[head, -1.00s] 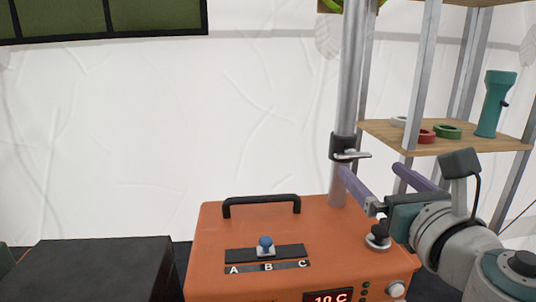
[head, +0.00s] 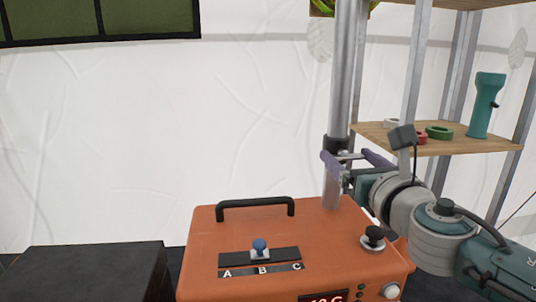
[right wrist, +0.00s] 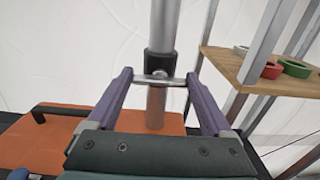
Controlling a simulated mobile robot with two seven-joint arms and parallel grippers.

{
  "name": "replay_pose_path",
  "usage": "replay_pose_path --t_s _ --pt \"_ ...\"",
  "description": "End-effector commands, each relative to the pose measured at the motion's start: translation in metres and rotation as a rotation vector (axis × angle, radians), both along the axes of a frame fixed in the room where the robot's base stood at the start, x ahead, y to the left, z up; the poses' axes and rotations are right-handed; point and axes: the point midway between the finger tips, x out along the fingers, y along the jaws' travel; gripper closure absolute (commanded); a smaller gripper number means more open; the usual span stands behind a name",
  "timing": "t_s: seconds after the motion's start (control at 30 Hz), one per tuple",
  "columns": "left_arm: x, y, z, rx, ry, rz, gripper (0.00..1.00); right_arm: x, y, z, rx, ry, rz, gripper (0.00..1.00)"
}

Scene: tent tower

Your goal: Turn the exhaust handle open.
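The exhaust handle (right wrist: 172,82) is a thin metal lever lying sideways across a dark collar (right wrist: 159,62) on the vertical grey exhaust pipe (right wrist: 162,25). In the head view the handle (head: 350,155) is partly hidden by my right gripper (head: 349,157). The gripper's purple fingers are spread apart. In the right wrist view the gripper (right wrist: 159,77) has one finger on each side of the pipe, with the lever spanning between them. I cannot tell whether a finger touches the lever. My left gripper is out of view.
The pipe rises from an orange heater box (head: 215,240) with a black carry handle (head: 255,207), a blue-knobbed A-B-C slider (head: 260,247) and a black knob (head: 373,237). A shelf (head: 470,145) with tape rolls and a teal flashlight (head: 487,105) stands right. A dark box (head: 90,270) is left.

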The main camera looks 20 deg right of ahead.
Motion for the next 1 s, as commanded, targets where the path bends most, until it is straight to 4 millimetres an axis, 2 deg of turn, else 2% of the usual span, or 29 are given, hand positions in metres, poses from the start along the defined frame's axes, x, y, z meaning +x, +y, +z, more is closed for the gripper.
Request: replay_pose_path --t_s 0.07,0.43,0.77,1.0 --pt "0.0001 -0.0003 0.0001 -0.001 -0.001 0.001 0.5 -0.0001 0.0001 0.0 0.0 0.0 0.0 0.29" --pt "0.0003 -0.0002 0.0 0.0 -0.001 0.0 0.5 -0.0002 0.0001 0.0 0.0 0.0 0.0 0.71" --pt "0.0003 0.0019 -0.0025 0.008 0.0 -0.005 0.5 -0.0002 -0.0001 -0.0004 0.048 -0.013 0.001 0.71" --pt "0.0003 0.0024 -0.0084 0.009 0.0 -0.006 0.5 -0.0004 -0.0004 -0.0013 0.195 -0.048 0.001 0.71"
